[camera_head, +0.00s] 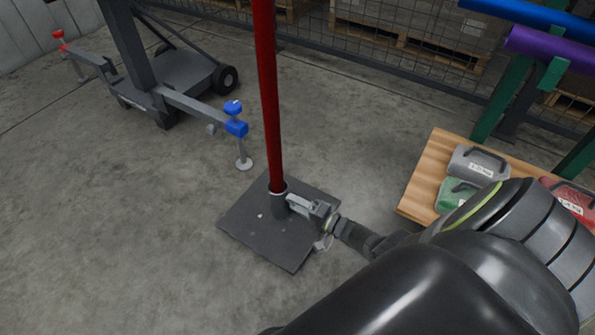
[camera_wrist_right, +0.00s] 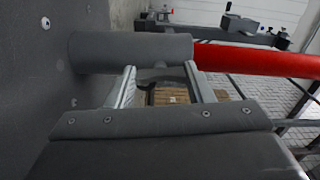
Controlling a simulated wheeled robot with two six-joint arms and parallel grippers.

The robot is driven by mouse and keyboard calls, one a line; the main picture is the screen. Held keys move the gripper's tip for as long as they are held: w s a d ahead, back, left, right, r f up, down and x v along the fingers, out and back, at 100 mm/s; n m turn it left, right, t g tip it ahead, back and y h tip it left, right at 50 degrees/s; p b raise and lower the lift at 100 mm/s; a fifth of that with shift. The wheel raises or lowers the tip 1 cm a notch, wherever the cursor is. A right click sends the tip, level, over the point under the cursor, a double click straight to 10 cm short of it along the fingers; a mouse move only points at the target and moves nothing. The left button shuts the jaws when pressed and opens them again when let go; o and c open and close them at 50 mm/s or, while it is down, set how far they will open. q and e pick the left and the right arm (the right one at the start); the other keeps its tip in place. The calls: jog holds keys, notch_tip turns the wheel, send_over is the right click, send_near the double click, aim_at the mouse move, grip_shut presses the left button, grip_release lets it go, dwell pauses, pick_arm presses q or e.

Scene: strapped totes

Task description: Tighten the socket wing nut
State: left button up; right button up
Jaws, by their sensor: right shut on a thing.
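A red pole (camera_head: 268,100) stands upright in a dark grey socket (camera_head: 279,204) on a black square base plate (camera_head: 262,232). In the right wrist view the socket (camera_wrist_right: 125,50) lies across the picture, with the red pole (camera_wrist_right: 262,61) coming out of its right end. My right gripper (camera_head: 295,203) reaches in from the right, low at the socket's side. Its fingertips (camera_wrist_right: 160,72) are at the socket's side, shut on the wing nut, which is mostly hidden between them. My left gripper is not in view.
A wooden board (camera_head: 421,185) with grey, green and red handled weights is at the right. A grey wheeled stand with a blue-clamped outrigger (camera_head: 236,126) is at the left. A green rack holds blue and purple tubes. Bare floor surrounds the plate's front and left.

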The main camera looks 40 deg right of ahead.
jog(key=shift+m, duration=0.3)
jog(key=o, duration=1)
jog(key=p+v, duration=0.2)
jog(key=v, duration=1.5)
jog(key=shift+s+p, duration=0.25)
jog(key=shift+p, duration=0.15)
jog(key=shift+d, duration=0.1)
